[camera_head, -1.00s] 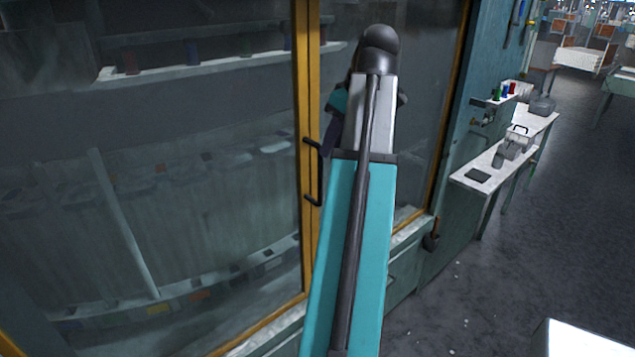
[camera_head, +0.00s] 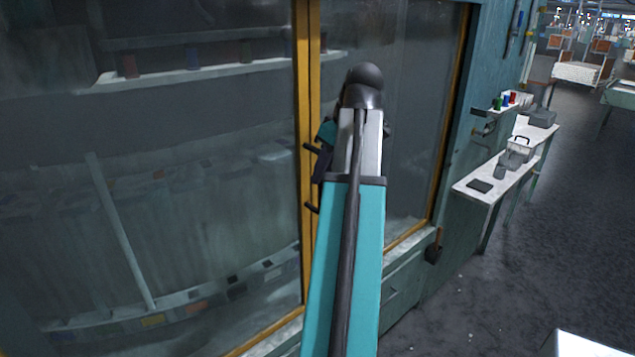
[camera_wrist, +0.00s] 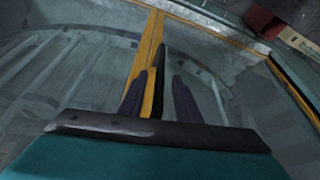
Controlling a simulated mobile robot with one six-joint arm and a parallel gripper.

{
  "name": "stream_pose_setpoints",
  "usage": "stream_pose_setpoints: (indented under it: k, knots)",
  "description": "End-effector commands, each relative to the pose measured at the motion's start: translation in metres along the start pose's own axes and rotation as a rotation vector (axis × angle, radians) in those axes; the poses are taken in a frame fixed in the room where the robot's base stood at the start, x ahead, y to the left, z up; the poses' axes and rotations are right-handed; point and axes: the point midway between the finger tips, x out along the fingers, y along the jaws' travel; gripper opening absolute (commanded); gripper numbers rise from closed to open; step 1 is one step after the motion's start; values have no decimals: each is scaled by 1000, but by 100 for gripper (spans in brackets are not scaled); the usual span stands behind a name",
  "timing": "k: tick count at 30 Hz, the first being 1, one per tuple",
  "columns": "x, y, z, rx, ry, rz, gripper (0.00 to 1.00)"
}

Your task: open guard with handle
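The guard (camera_head: 215,115) is a large glass front in yellow-orange frames, and its panels look closed. Its black bar handle (camera_head: 311,208) sits upright on the middle yellow post, and the handle's middle is hidden behind my gripper (camera_head: 321,165). In the wrist view, my gripper (camera_wrist: 160,77) is open, with two dark fingers spread apart. The dark handle (camera_wrist: 160,60) shows in the gap between them, against the yellow frame. I cannot tell whether either finger touches it.
Behind the glass are a shelf (camera_head: 200,72) and a pale diagonal rod (camera_head: 120,230). To the right, a narrow side bench (camera_head: 490,190) carries small items, and a dark scoop-like tool (camera_head: 433,248) hangs on the cabinet. The floor (camera_head: 500,280) at the right is open.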

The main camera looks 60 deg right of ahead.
Motion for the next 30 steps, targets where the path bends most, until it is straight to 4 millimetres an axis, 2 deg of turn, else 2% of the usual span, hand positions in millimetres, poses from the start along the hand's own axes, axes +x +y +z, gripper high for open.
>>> stream_pose_setpoints:
  k: [12,26,30]
  knots:
    - [37,0,1,0,-1,-1,31]
    - [42,0,1,1,0,1,31]
    - [42,0,1,1,0,1,9]
